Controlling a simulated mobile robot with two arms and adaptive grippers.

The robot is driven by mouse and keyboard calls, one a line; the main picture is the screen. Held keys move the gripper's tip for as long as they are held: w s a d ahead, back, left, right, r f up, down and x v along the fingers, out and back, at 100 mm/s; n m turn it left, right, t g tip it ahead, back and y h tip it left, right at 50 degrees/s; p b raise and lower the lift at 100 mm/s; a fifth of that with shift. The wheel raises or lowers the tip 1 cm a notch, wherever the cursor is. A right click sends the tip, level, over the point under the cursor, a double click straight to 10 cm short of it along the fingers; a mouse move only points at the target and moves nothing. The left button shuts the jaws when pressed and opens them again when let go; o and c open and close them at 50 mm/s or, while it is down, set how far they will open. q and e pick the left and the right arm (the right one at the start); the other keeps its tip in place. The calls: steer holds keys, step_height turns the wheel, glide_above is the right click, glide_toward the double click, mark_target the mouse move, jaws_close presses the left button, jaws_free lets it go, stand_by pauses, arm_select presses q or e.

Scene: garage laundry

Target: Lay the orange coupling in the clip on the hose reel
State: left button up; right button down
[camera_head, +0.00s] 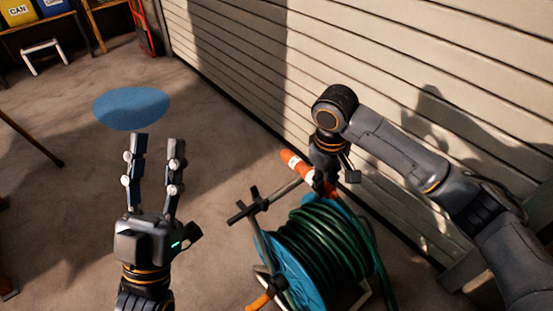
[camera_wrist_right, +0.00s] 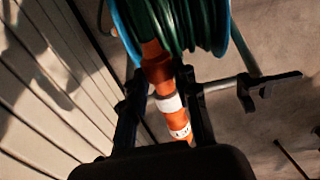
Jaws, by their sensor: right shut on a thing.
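The orange coupling (camera_head: 296,162) has white bands; it also shows in the wrist view (camera_wrist_right: 158,70). My right gripper (camera_head: 326,184) is shut on it, with one finger on each side in the wrist view (camera_wrist_right: 163,104). The hose reel (camera_head: 309,281) has blue flanges and wound green hose. A black clip-like fitting (camera_head: 255,203) sits on the reel's grey bar, left of the coupling; it shows right of the coupling in the wrist view (camera_wrist_right: 246,92). The coupling is apart from this fitting. My left gripper (camera_head: 157,147) is open and empty, left of the reel.
A pale slatted wall (camera_head: 400,50) stands behind the reel and my right arm. A blue round patch (camera_head: 131,107) lies on the floor beyond my left gripper. A white step stool (camera_head: 43,56) and bins are at the far left. Floor between left gripper and reel is clear.

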mark_target(303, 176)
steer(key=a+n+t, duration=0.1)
steer(key=w+n+t+h, duration=0.1)
steer(key=n, duration=0.1)
steer(key=shift+a+p, duration=0.35)
steer(key=a+n+t, duration=0.1)
steer(key=n, duration=0.1)
steer(key=a+n+t+p, duration=0.1)
steer(key=n+t, duration=0.1)
steer(key=w+a+n+t+p, duration=0.1)
steer(key=n+t, duration=0.1)
steer(key=shift+a+r+n+y, duration=0.1)
steer(key=shift+r+n+y, duration=0.2)
steer(key=shift+y, duration=0.1)
arm_select(q)
steer(key=w+a+f+g+y+p, duration=0.1)
steer(key=w+f+g+y+p, duration=0.2)
steer(key=f+g, duration=0.8)
step_height(303, 176, down, 4)
steer(key=shift+w+y, duration=0.5)
steer(key=shift+w, duration=0.4)
arm_select(e)
steer(key=s+a+r+n+t+y, duration=0.1)
steer(key=a+r+n+t+y, duration=0.2)
steer(key=a+n+y, duration=0.5)
steer(key=shift+s+a+r+n+y, duration=0.15)
steer(key=shift+s+r+n+y, duration=0.25)
steer(key=shift+r, duration=0.35)
